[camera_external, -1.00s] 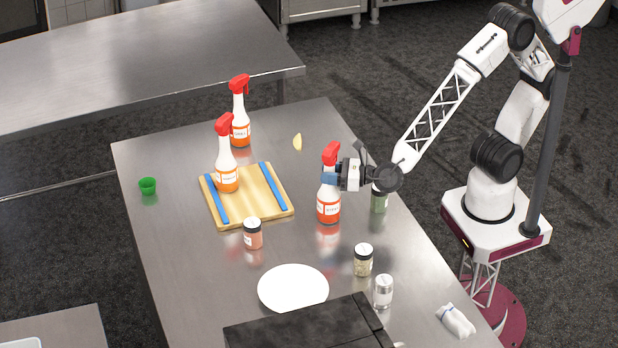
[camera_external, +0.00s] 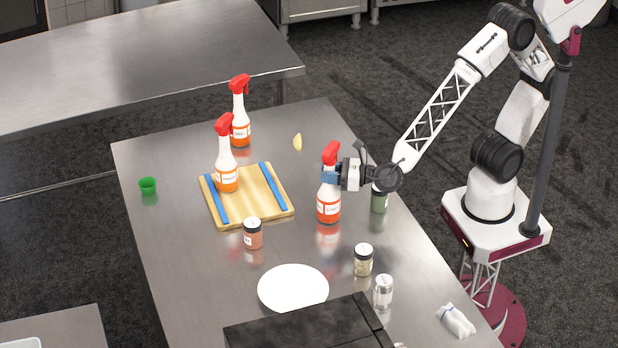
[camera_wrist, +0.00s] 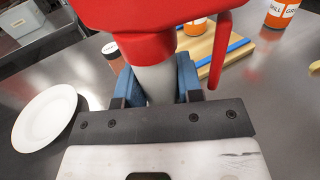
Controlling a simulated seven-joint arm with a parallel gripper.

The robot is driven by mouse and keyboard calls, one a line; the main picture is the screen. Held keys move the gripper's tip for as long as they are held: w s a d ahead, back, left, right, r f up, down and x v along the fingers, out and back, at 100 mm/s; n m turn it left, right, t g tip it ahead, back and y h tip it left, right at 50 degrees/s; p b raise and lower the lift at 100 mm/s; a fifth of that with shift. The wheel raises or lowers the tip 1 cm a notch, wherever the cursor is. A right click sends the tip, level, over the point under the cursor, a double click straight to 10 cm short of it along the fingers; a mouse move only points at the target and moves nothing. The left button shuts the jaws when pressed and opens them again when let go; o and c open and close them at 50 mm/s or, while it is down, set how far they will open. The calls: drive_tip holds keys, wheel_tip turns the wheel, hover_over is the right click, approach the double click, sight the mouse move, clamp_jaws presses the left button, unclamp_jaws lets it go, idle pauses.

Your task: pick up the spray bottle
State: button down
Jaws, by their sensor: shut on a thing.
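A spray bottle (camera_external: 328,208) with a red head, white neck and orange lower part stands upright near the right side of the steel table. My gripper (camera_external: 331,176) is shut on its neck, just below the red head. In the wrist view the blue fingers (camera_wrist: 155,85) press on both sides of the pale neck (camera_wrist: 157,82), under the large red head (camera_wrist: 150,20). Two similar spray bottles are in view: one (camera_external: 227,170) on the cutting board and one (camera_external: 240,125) behind it. Whether the held bottle touches the table is hard to tell.
A wooden cutting board (camera_external: 262,207) with blue strips lies left of the held bottle. Spice jars (camera_external: 253,234) (camera_external: 363,260), a shaker (camera_external: 383,291), a green-filled jar (camera_external: 379,201), a white plate (camera_external: 293,288), a green cup (camera_external: 148,186) and a dark box (camera_external: 300,330) surround it.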

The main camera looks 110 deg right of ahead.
sight(328, 147)
drive_tip(key=shift+r, duration=5)
drive_tip(key=shift+d, duration=0.1)
drive_tip(key=w+d+f+m+g+h, duration=0.1)
drive_tip(key=d+f+m+g+h, duration=0.1)
drive_tip(key=d+m+g+h, duration=0.7)
drive_tip(key=shift+d+f+g, duration=0.35)
drive_tip(key=shift+d+g, duration=0.35)
drive_tip(key=shift+d, duration=0.75)
drive_tip(key=shift+w, duration=0.1)
